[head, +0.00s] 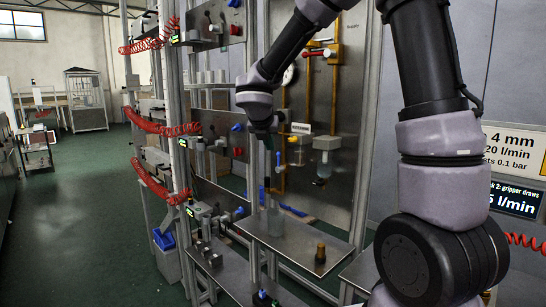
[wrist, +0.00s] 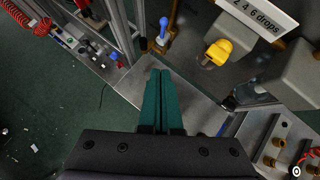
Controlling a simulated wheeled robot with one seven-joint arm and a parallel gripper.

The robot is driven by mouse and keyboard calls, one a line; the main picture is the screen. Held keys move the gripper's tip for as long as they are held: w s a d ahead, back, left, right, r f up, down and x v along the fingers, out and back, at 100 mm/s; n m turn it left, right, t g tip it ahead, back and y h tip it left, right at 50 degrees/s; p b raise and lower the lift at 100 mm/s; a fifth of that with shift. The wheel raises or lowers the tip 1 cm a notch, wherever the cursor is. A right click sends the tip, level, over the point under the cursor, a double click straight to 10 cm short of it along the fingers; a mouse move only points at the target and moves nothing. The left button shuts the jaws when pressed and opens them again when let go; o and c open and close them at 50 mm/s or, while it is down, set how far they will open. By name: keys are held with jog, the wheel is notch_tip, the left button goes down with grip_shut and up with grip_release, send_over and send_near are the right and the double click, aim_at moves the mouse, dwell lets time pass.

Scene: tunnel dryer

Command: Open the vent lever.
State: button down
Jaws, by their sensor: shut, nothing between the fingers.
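No lever is legibly marked as the vent, so I cannot tell which one it is. A blue-handled lever (wrist: 162,30) stands on an amber pipe fitting, ahead of my fingertips in the wrist view. A yellow knob (wrist: 217,51) is to its right, on the same panel; it also shows in the head view (head: 293,139). My gripper (wrist: 160,73) has its two teal fingers together, with nothing between them. The fingertips are apart from the blue lever and the yellow knob in the picture. In the head view my gripper is small and partly hidden by my wrist.
A white label reading "2 4 6 drops" (wrist: 263,12) is above the yellow knob. A metal shelf (head: 300,247) juts out below, with a brass fitting (head: 320,253) on it. Red coiled hoses (head: 160,128) hang on the left. Green floor is open at the far left.

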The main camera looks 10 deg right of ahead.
jog(key=w+d+r+x, duration=0.1)
jog(key=r+x, duration=0.1)
jog(key=x, duration=1)
jog(key=shift+w+f, duration=0.3)
jog(key=shift+w, duration=0.35)
